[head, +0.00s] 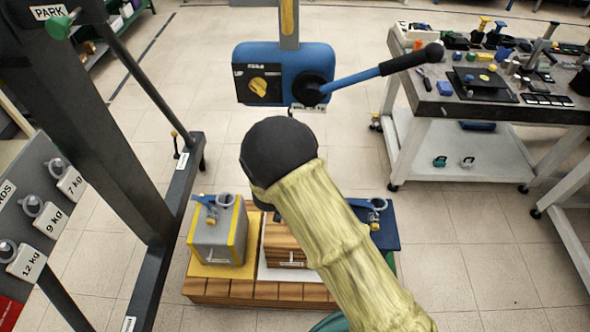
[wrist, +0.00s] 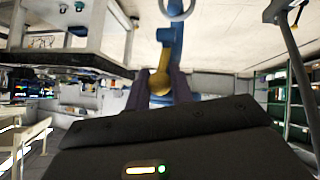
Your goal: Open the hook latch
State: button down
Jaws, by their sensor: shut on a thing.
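In the wrist view, the two dark fingers of my gripper (wrist: 161,90) are closed around the small gold-yellow end (wrist: 160,78) of a blue latch bar (wrist: 168,45). A grey ring (wrist: 178,9) shows at the top edge, beyond the bar. In the head view my arm covers the middle, and the fingers and the latch they hold are hidden. A blue hook latch (head: 208,205) with a grey ring (head: 226,199) sits on a grey block with yellow edges (head: 216,235). Another blue latch with a ring (head: 378,204) shows right of my arm.
A wooden crate (head: 286,245) stands beside the grey block on a wooden pallet (head: 230,288). A blue box (head: 284,72) with a yellow knob and a black-knobbed lever (head: 390,66) hangs behind. A dark post (head: 85,120) stands left; a tool bench (head: 490,100) stands right.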

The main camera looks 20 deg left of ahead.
jog(key=shift+w+r+g+p, duration=0.15)
jog(key=shift+r+g+p, duration=0.55)
jog(key=shift+p, duration=1.8)
jog(key=shift+r+h+p, duration=0.15)
jog(key=shift+h+p, duration=0.15)
jog(key=shift+p, duration=0.15)
jog(key=shift+w+g+p, duration=0.15)
jog(key=shift+g+p, duration=0.15)
jog(key=shift+p, duration=0.7)
jog(key=c, duration=1.3)
grip_release()
jog(key=b+v, duration=0.1)
jog(key=v, duration=1.6)
jog(key=shift+r, duration=0.1)
